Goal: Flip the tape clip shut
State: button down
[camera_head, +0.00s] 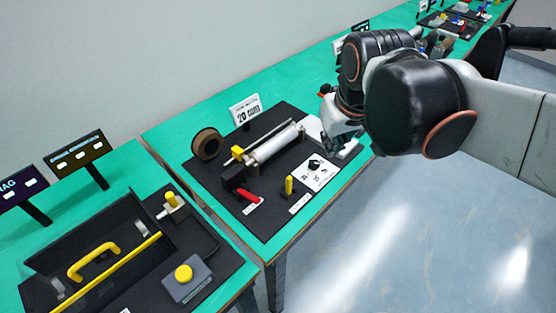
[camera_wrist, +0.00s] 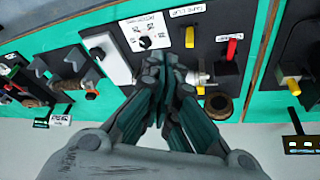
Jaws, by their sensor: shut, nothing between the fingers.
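The likely tape clip, a small upright yellow lever (camera_head: 289,186), stands at the front of the black board (camera_head: 258,222), its label in front of it. It also shows in the wrist view as a yellow tab (camera_wrist: 190,37), beside a label that seems to read "TAPE CLIP" (camera_wrist: 188,12). My gripper (camera_head: 338,140) is over the board's right back part, apart from the yellow lever. In the wrist view my gripper (camera_wrist: 168,62) has its fingers together with nothing between them. The fingers hide part of the roller area.
A red lever (camera_head: 248,196) is left of the yellow one. A dial panel (camera_head: 322,180) is right of it. Behind are a metal roller (camera_head: 272,144), a brown tape ring (camera_head: 207,144) and a sign (camera_head: 245,112). A neighbouring table (camera_head: 128,165) holds a toolbox-like station.

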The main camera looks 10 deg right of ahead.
aim_at(289, 186)
jog(key=w+a+f+n+g+h+p, duration=0.1)
jog(key=w+a+f+n+g, duration=0.1)
jog(key=w+a+f, duration=0.3)
jog(key=w+a+f+n+g+p, duration=0.2)
jog(key=w+a+f+n+g, duration=0.1)
jog(key=w+a, duration=0.6)
jog(key=shift+w+f+n+g+h, duration=0.3)
jog(key=shift+w+f+g+h, duration=0.1)
jog(key=shift+w+f+g, duration=0.35)
jog(key=shift+s+f, duration=0.1)
jog(key=shift+s, duration=0.05)
jog(key=b+x, duration=0.2)
jog(key=x, duration=0.7)
jog(key=shift+f+b, duration=0.15)
jog(key=shift+b, duration=0.25)
jog(key=shift+s+d+f+b, duration=0.2)
jog(key=shift+s+d+b, duration=0.05)
jog(key=shift+s+d, duration=0.25)
jog(key=shift+s+d+f+b, duration=0.25)
jog(key=shift+s+d, duration=0.15)
jog(key=shift+s, duration=0.2)
jog(key=shift+s+d+r, duration=0.15)
jog(key=shift+s+d, duration=0.25)
jog(key=shift+s, duration=0.1)
